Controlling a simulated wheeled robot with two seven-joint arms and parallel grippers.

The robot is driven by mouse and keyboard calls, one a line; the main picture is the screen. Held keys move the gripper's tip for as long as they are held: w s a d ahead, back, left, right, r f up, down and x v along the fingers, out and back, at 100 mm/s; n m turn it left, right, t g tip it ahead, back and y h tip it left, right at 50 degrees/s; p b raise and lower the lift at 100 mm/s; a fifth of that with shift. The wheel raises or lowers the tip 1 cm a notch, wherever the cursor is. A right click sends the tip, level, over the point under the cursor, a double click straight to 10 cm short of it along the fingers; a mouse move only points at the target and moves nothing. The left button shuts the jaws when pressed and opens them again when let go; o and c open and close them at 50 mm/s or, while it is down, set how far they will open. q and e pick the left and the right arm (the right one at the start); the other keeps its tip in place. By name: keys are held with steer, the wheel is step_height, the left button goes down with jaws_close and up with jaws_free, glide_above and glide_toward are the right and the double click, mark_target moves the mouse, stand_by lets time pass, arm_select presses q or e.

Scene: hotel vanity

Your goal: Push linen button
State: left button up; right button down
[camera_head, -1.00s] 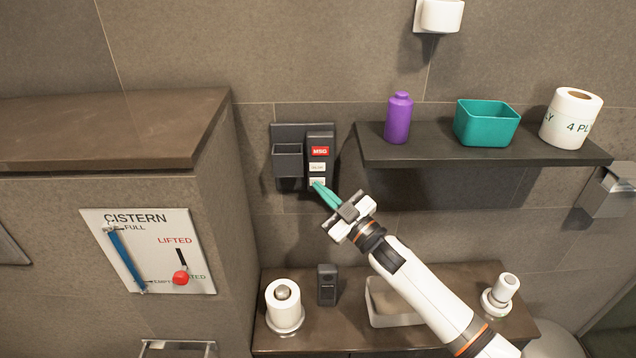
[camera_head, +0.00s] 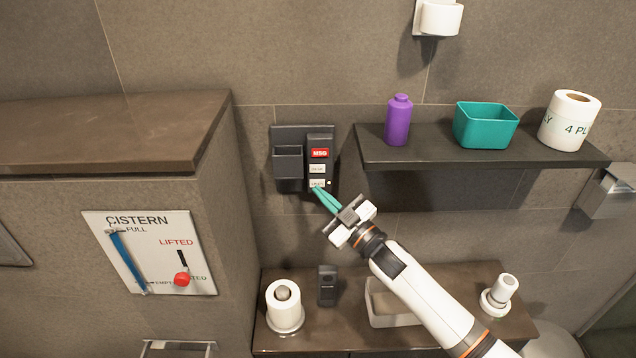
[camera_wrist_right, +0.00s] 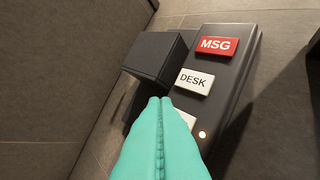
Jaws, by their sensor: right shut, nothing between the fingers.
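A dark wall panel (camera_head: 291,133) carries a red MSG button (camera_head: 320,153), a white button (camera_head: 317,169) that reads DESK in the right wrist view (camera_wrist_right: 194,81), and a lower white button (camera_head: 317,183). The lower label is too small to read in the head view, and the fingers mostly hide it in the right wrist view (camera_wrist_right: 188,119). A small light (camera_wrist_right: 202,134) glows beside this lower button. My right gripper (camera_head: 317,190) is shut and empty, its teal fingertips at the button's lower edge. I cannot tell whether they touch it. My left gripper is out of view.
A shelf (camera_head: 400,160) to the right bears a purple bottle (camera_head: 398,120), a teal bin (camera_head: 486,125) and a paper roll (camera_head: 569,121). A lower counter (camera_head: 345,338) holds several items.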

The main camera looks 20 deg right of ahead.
steer(key=shift+s+a+p, duration=0.3)
steer(key=shift+s+p, duration=0.15)
steer(key=shift+s, duration=0.5)
steer(key=shift+s+a+p, duration=0.25)
steer(key=shift+s+p, duration=0.25)
steer(key=shift+s, duration=0.45)
steer(key=shift+s+a+p, duration=0.3)
steer(key=shift+s+p, duration=0.15)
steer(key=shift+s, duration=0.5)
